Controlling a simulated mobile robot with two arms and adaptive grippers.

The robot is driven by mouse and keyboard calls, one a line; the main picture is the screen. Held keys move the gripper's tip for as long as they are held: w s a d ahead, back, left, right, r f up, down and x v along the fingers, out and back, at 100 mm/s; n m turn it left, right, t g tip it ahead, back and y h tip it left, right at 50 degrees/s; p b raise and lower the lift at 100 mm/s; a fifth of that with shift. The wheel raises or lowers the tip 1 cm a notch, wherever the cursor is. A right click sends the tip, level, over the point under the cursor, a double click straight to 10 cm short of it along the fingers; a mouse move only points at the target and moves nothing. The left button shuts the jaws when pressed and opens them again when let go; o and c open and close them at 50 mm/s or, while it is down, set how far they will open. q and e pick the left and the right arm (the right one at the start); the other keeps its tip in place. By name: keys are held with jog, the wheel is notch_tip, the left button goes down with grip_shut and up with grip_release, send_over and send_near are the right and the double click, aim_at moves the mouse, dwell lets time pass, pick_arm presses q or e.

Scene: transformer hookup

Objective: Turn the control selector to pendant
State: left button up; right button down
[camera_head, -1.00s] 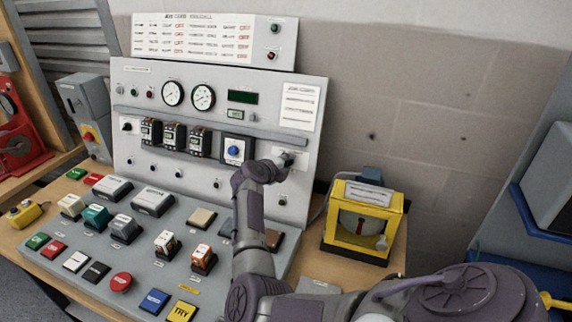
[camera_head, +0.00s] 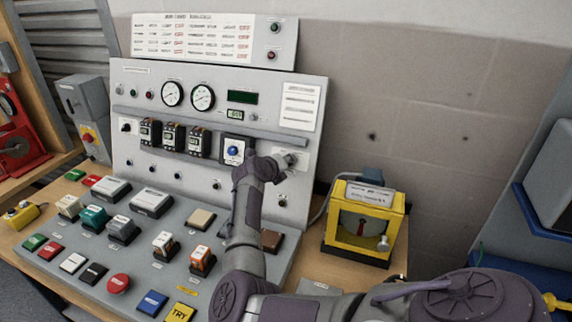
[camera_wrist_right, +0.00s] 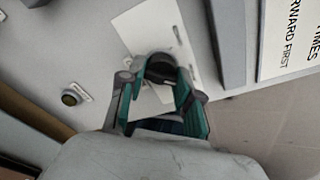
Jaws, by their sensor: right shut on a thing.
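The control selector is a dark round knob (camera_wrist_right: 162,68) on a pale plate in the right wrist view. In the head view its plate (camera_head: 298,160) is on the right side of the upright panel, beside the blue button. My right gripper (camera_wrist_right: 160,82) has its teal fingers on either side of the knob and is shut on it. In the head view the gripper (camera_head: 284,162) is at the panel, partly hidden by my own wrist. The knob's pointer and its position labels cannot be read. My left gripper is out of view.
A blue button (camera_head: 233,151) and several black breakers (camera_head: 173,137) are left of my wrist. The sloped desk (camera_head: 130,250) below holds several coloured buttons. A yellow-framed box (camera_head: 362,222) stands to the right. A small knob (camera_wrist_right: 71,98) is near the gripper.

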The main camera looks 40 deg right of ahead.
jog(key=c, duration=0.8)
grip_release()
jog(key=shift+r, duration=0.1)
notch_tip(320, 180, up, 10)
jog(key=shift+w+f, duration=0.15)
jog(key=shift+a, duration=0.1)
